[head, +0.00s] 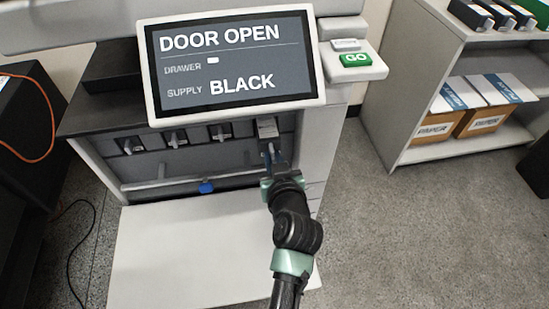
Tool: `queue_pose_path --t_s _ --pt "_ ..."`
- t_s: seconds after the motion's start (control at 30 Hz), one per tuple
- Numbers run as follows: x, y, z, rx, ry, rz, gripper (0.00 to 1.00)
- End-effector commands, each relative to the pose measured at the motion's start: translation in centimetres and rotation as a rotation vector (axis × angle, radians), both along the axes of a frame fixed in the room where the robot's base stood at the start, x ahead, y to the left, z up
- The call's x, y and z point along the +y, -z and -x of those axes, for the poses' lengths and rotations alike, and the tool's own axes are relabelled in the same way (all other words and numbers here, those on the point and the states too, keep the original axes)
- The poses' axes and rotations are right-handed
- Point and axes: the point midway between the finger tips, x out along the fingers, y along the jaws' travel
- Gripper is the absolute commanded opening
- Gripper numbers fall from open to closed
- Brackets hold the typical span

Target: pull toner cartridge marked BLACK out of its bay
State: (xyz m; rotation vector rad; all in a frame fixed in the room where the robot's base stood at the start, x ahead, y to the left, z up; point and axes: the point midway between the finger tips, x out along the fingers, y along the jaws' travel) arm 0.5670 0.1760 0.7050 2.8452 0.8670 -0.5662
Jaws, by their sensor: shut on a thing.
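The printer's front door (185,250) is folded down. Behind it a row of toner cartridges sits in bays. The rightmost cartridge (267,128) shows a grey front and is directly in front of my gripper (271,158). My gripper is shut on this cartridge's front; the fingers partly hide it. Its label cannot be read here. Three other cartridges (174,139) sit to its left. The screen (233,63) reads DOOR OPEN and SUPPLY BLACK.
A blue knob (206,187) and a light bar (160,183) lie below the bays. A green GO button (356,60) is right of the screen. A shelf (400,158) with paper boxes (484,117) stands at the right. An orange cable (50,110) hangs at the left.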

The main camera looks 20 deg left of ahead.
Motion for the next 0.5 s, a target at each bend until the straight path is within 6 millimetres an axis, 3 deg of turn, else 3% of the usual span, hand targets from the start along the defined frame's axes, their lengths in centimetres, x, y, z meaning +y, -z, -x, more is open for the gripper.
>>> queue_pose_path --t_s 0.13,0.17,0.33,0.5 --pt "0.01 -0.03 -0.01 -0.001 0.000 -0.001 0.00" --pt "0.01 -0.03 -0.01 -0.001 0.000 -0.001 0.14" --pt "-0.01 -0.03 -0.01 -0.001 0.000 -0.001 0.45" --pt "-0.01 -0.03 -0.01 -0.001 0.000 -0.001 0.47"
